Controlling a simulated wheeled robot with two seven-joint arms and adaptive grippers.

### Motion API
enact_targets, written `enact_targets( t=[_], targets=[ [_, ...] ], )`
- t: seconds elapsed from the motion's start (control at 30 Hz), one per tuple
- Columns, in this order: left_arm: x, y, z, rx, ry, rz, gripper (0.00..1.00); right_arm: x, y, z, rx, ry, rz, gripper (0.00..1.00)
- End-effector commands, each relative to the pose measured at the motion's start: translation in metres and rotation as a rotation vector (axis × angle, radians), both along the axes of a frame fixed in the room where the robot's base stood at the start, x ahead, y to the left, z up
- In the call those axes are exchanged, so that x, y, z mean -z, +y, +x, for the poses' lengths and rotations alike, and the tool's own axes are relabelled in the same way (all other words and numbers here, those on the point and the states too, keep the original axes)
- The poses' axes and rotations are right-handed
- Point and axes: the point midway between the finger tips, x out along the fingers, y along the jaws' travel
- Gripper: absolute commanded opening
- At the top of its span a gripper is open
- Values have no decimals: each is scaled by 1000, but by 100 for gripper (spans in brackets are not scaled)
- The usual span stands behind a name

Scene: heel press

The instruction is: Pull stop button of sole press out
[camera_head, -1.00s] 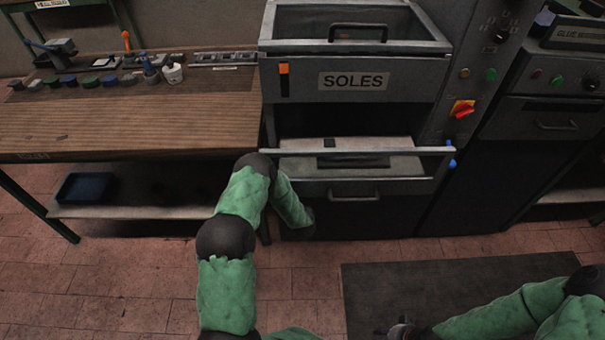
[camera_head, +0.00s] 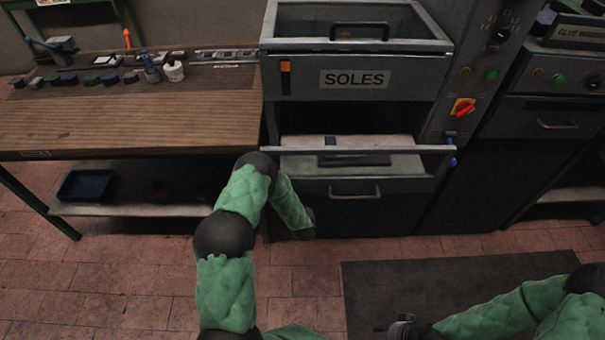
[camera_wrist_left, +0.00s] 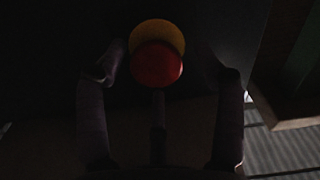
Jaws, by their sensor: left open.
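The stop button, a round red cap (camera_wrist_left: 157,65) on a yellow base (camera_wrist_left: 158,35), shows in the left wrist view, mounted on a dark panel. My left gripper (camera_wrist_left: 168,72) is open, with one finger on each side of the red cap. Contact with the cap cannot be made out in the dark. In the head view the button is hidden. The sole press (camera_head: 354,79), marked SOLES, stands at the centre, and my left arm reaches down in front of its lower left corner. My right gripper (camera_head: 400,328) is low at the bottom edge, small and dark.
A wooden workbench (camera_head: 130,120) with several small items stands left of the press, with a blue bin (camera_head: 85,186) on its lower shelf. A red and yellow switch (camera_head: 463,107) is on the press's right column. A dark mat (camera_head: 460,290) lies on the floor.

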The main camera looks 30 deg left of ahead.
Motion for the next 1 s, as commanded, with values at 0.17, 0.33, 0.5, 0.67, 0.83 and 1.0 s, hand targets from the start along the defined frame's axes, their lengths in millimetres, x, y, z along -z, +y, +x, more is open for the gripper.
enact_targets(
  t=[0.17,0.33,0.5,0.67,0.83,1.0],
  targets=[
    [1,-15,-24,2,3,-2,69,0,0,0,0,0,0,40],
    [1,-33,-54,2,3,-1,69,0,0,0,0,0,0,40],
    [1,-48,-79,-1,2,0,69,0,0,0,0,0,0,40],
    [0,-56,-92,-1,0,0,69,0,0,0,0,0,0,40],
    [0,-59,-98,-1,-1,1,69,0,0,0,0,0,0,40],
    [0,-59,-98,-2,-1,1,69,0,0,0,0,0,0,40]
  ],
)
